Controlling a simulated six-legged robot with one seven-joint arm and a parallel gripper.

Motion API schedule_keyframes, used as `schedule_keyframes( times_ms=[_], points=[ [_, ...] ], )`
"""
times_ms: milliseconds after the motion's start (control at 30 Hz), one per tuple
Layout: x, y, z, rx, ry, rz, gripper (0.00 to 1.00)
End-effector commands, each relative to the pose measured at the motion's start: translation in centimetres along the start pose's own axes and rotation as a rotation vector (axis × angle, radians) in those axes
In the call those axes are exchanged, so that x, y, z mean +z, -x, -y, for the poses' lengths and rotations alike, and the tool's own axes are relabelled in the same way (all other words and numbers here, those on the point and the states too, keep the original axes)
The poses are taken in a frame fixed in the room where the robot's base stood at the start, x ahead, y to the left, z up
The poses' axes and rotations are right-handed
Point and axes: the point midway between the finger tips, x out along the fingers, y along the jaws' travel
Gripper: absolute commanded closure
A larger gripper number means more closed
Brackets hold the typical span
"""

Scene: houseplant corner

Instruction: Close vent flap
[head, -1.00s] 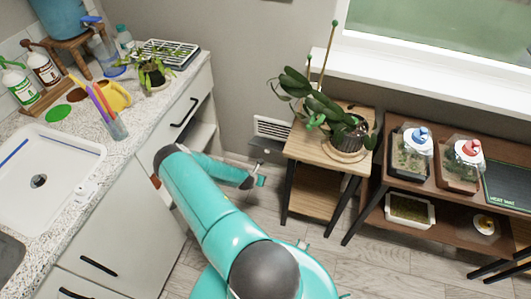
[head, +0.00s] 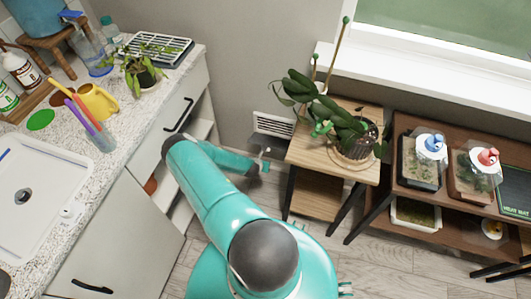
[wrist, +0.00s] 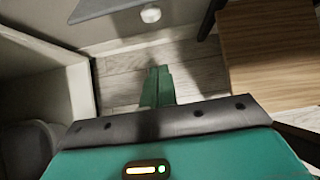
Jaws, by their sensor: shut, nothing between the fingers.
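The wall vent (head: 273,124) is a white louvred grille low on the back wall, between the counter and the plant stand. Its grey flap (head: 262,140) sticks out from the wall below the grille, standing open. In the wrist view, the flap (wrist: 112,7) is at the top edge, with a round white knob (wrist: 150,14) on it. My gripper (head: 265,165) is just below and in front of the flap, apart from it. In the wrist view, my gripper's green fingers (wrist: 158,70) are together and empty, pointing toward the wall base below the knob.
A wooden plant stand (head: 305,150) holding a potted orchid is close on the right. A counter with an open-shelved cabinet (head: 200,130) bounds the left. A brown shelf unit (head: 410,203) stands further right. Grey plank floor (head: 385,262) lies between them.

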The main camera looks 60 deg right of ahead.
Motion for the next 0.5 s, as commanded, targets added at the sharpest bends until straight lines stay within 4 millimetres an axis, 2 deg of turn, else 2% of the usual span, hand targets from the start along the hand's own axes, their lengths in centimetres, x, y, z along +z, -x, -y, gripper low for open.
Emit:
schedule_keyframes(
  times_ms=[500],
  points=[
    [-0.2, -7.2, 0.1, -0.001, -0.001, 0.0, 1.0]
  ],
)
